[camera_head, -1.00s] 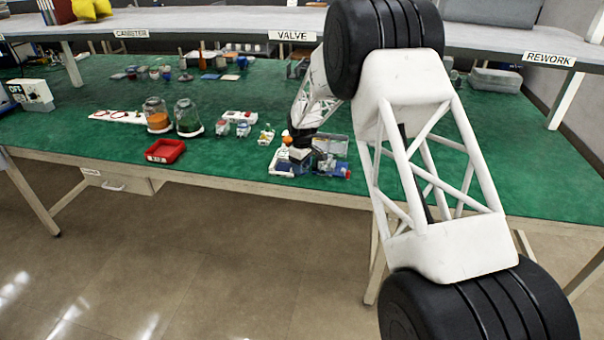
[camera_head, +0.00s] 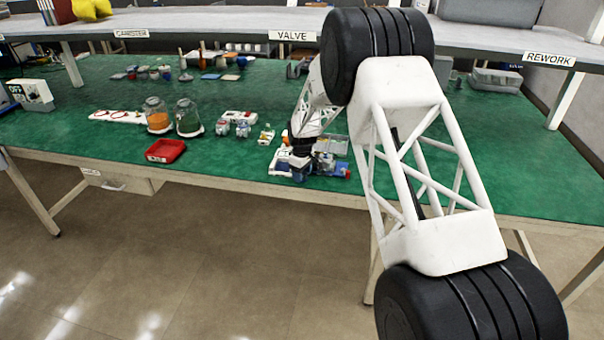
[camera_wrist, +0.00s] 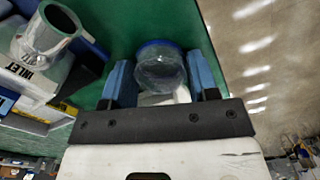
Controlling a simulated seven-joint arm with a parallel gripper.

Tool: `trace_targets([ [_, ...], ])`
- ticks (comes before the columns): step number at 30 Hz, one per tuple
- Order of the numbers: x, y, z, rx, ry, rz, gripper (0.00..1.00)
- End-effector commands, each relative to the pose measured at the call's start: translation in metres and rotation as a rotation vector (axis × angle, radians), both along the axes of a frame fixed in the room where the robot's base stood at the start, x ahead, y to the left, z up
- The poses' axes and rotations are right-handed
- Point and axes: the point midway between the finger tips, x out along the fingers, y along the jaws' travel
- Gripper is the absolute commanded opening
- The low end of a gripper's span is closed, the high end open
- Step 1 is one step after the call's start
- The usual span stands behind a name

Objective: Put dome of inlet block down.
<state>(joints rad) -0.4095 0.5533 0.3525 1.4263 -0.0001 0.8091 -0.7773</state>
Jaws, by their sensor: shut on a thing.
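In the wrist view, my gripper (camera_wrist: 158,68) has its two blue fingers on either side of a clear round dome (camera_wrist: 159,74) with a blue rim, and is shut on it. The inlet block (camera_wrist: 40,78), a light part with a grey metal spout and an "INLET" label, is to the left of the gripper, apart from the dome. In the head view, my gripper (camera_head: 301,168) is low over the front edge of the green bench; the dome is too small and covered to make out there.
The green mat (camera_head: 230,160) has bare room left of the gripper. A red tray (camera_head: 166,151), two jars (camera_head: 187,118) and small pump parts (camera_head: 243,130) stand further left. The bench's front edge is close to the gripper, with floor beyond.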

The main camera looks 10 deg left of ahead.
Motion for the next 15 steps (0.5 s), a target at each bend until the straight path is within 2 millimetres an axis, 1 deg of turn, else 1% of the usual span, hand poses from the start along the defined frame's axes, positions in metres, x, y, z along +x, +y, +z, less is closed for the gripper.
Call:
trace_targets([
  [2,-0.0001,-0.0001,-0.0021,0.0,0.0,0.0,0.32],
  [3,0.0,0.0,-0.0016,0.0,0.0,0.0,0.6],
  [4,0.0,0.0,-0.0016,0.0,0.0,0.0,0.65],
  [15,0.0,0.0,0.0001,0.0,0.0,0.0,0.65],
])
